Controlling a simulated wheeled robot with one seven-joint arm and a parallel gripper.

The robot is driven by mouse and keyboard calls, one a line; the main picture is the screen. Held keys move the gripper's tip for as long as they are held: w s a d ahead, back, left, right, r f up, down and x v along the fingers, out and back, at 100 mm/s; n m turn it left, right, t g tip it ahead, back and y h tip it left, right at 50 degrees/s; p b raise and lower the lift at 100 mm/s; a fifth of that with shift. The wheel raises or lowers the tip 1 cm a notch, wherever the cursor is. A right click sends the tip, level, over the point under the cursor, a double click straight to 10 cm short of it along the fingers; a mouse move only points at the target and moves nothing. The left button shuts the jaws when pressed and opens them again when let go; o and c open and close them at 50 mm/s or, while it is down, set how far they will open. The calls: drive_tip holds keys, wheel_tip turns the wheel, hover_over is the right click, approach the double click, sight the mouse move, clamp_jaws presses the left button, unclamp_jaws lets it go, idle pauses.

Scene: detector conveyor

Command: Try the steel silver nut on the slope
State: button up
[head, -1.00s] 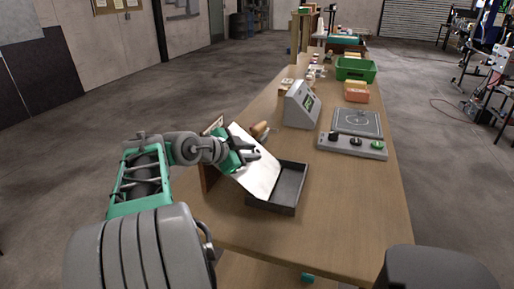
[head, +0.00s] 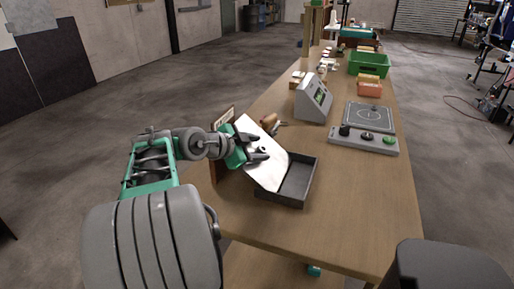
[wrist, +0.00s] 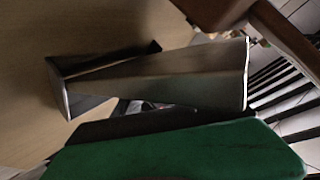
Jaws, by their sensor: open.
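The slope (head: 270,170) is a pale, smooth tilted board that comes down into a dark shallow tray (head: 300,180). A small round thing (head: 262,149), probably the steel silver nut, shows at the fingertips against the slope. It is too small to tell whether it rests on the board. In the wrist view, the fingers and green gripper body hide most of the space below the slope.
A grey display box (head: 313,100) and a panel with knobs (head: 364,140) stand farther along the table. A green crate (head: 369,65) and an orange box (head: 369,89) are beyond. The table's front right is clear.

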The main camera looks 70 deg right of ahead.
drive_tip(key=v, duration=0.7)
drive_tip(key=shift+w+a+r, duration=0.15)
drive_tip(key=shift+a+r, duration=0.05)
drive_tip(key=shift+a, duration=0.15)
